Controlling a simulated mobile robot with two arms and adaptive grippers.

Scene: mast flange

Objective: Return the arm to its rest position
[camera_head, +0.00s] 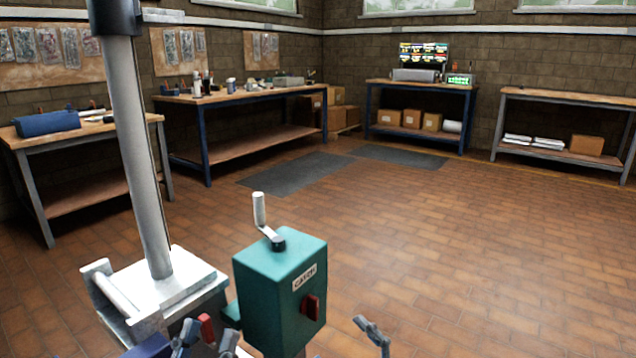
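My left gripper (206,340) is at the bottom edge, below the mast's base plate. Its two grey-blue fingertips stand apart, so it looks open. A small red part (207,328) shows between or just behind them; I cannot tell whether they touch it. One grey-blue finger (372,335), probably of my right gripper, shows right of the teal box; the rest is cut off. The grey mast (140,150) stands upright on a white flange plate (180,285).
The brick-tiled floor (440,250) is clear. Dark mats (295,173) lie farther back.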

